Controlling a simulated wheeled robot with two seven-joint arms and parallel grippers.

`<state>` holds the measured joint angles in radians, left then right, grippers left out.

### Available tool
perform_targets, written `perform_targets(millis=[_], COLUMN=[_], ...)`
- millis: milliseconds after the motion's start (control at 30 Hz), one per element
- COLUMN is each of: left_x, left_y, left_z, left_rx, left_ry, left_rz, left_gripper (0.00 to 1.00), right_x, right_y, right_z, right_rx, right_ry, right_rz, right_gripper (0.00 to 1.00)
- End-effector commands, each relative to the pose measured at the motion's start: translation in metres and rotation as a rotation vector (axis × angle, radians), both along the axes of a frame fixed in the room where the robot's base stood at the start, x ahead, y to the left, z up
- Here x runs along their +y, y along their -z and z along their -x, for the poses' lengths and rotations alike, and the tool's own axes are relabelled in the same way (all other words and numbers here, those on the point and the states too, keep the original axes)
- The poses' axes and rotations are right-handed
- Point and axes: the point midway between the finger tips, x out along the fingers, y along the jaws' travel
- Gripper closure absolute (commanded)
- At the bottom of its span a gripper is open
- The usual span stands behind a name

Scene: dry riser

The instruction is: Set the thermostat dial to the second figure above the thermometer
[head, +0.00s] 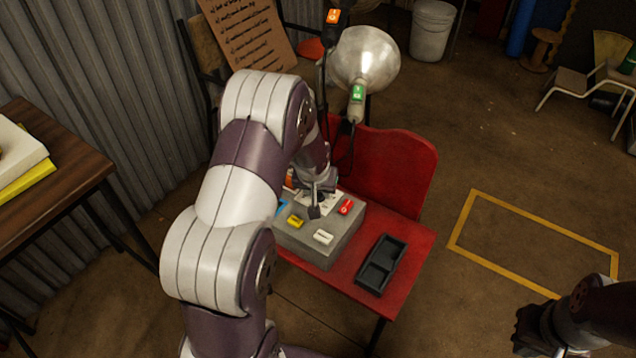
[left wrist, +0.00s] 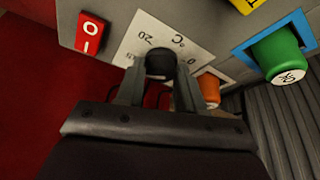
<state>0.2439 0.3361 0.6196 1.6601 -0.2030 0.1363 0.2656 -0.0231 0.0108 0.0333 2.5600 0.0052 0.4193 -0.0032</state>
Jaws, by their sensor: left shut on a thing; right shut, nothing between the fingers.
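The thermostat dial (left wrist: 160,62) is a dark round knob on a white scale plate (left wrist: 139,38). My left gripper (left wrist: 159,78) is shut on the dial, one finger on each side. In the head view my left gripper (head: 317,203) is at the top of the grey control box (head: 345,238), and it and my arm hide much of the plate. The dial's pointer and a thermometer cannot be made out. My right gripper (head: 524,330) is shut and empty at the lower right, away from the box.
The box also carries a red switch (left wrist: 90,35), a green knob (left wrist: 276,54) and an orange part (left wrist: 209,87) close to the dial. It stands on a red chair (head: 400,240) beside a black tray (head: 381,264). A lamp (head: 364,62) stands behind. Floor at right is open.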

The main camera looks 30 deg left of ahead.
Motion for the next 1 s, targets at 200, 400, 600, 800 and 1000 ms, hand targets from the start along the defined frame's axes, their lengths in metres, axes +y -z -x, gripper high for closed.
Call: perform_targets(millis=[200,400,600,800,1000], left_x=[0.000,0.000,0.000,-0.003,-0.010], left_y=[0.001,0.001,0.000,-0.034,-0.086], left_z=[0.000,0.000,0.000,0.010,0.031], left_rx=[0.001,0.001,0.001,-0.002,-0.002], left_ry=[0.000,-0.001,-0.001,-0.001,-0.001], left_rz=[0.000,0.001,0.001,0.000,0.000], left_gripper=[0.93,0.39,0.39,0.39,0.39], right_x=[0.000,0.000,0.000,0.000,0.000], right_y=[0.001,0.001,0.000,-0.020,-0.045], right_z=[0.000,0.000,0.000,0.000,0.000], right_rx=[0.000,0.000,0.000,0.000,0.000], right_ry=[0.000,0.000,0.000,0.000,0.000], right_rz=[0.000,0.000,0.000,0.000,0.000], right_gripper=[1.00,1.00,1.00,1.00,1.00])
